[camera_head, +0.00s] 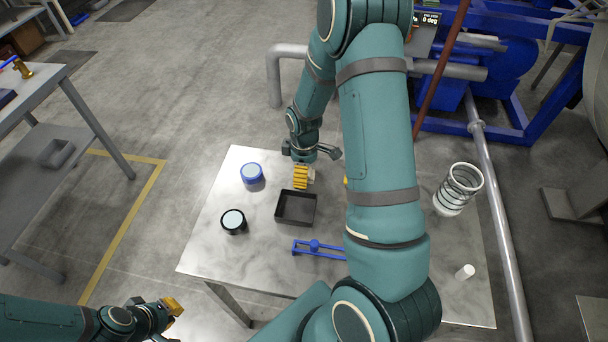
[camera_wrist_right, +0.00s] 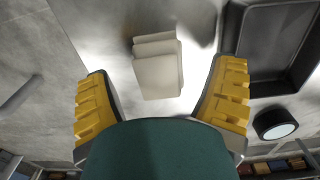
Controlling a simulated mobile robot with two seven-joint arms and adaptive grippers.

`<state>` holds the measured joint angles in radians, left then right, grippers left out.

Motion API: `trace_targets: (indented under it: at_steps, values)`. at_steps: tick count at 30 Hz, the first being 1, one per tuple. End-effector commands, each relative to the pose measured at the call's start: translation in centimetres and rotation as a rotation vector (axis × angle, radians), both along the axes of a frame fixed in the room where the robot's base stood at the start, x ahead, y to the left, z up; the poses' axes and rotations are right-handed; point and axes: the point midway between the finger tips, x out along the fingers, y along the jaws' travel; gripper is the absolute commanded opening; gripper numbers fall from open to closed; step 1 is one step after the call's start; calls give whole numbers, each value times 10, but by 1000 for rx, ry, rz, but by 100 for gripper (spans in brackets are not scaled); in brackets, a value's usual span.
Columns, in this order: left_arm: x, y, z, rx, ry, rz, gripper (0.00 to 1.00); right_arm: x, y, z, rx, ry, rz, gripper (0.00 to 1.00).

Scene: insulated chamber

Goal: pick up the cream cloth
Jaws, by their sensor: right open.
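The cream cloth (camera_wrist_right: 157,66) lies folded in layers on the metal table; the right wrist view shows it between and beyond the yellow fingers of my right gripper (camera_wrist_right: 162,105). That gripper is open and empty, with the cloth apart from both fingers. In the head view the right gripper (camera_head: 305,177) is over the far part of the table behind the black tray, and only a pale bit of the cloth shows beside its yellow finger. My left gripper (camera_head: 172,308) is at the lower left, off the table; its jaw opening is unclear.
The black tray (camera_head: 296,222) stands close to the right gripper. A blue-rimmed round container (camera_head: 252,173), a black one (camera_head: 233,221), a blue tool (camera_head: 316,247), a white coil (camera_head: 458,189) and a white cylinder (camera_head: 465,272) are on the table (camera_head: 215,255). My right arm hides its middle.

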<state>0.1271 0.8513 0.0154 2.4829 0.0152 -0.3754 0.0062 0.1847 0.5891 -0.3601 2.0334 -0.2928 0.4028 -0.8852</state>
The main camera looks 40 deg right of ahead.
Motion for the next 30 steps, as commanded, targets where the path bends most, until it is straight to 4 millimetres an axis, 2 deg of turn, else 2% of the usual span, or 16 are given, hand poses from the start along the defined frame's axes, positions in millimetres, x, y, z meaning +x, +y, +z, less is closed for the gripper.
trace_targets:
  at_steps: [3, 10, 14, 15, 16, 25, 30]
  values:
    - [-1, 0, -1, 0, 1, 0, 0, 0, 0, -8, -1, 1, 0, 84]
    - [-1, 0, -1, 0, 2, -1, 0, 0, 0, -8, -1, -1, 0, 83]
    - [-1, 0, -1, 0, 1, 0, 0, 0, 0, -7, -1, -1, 0, 38]
    - [-1, 0, -1, 0, 1, 0, 0, 0, 0, -7, -1, -1, 0, 24]
    - [-1, 0, -1, 0, 1, 0, 0, 0, 0, -7, -1, -1, 0, 17]
    - [0, 0, -1, 0, 1, 0, 0, 0, 0, -6, 0, -1, 0, 16]
    - [0, 0, 2, 0, -1, 0, 0, 1, 0, 12, -1, -5, -1, 16]
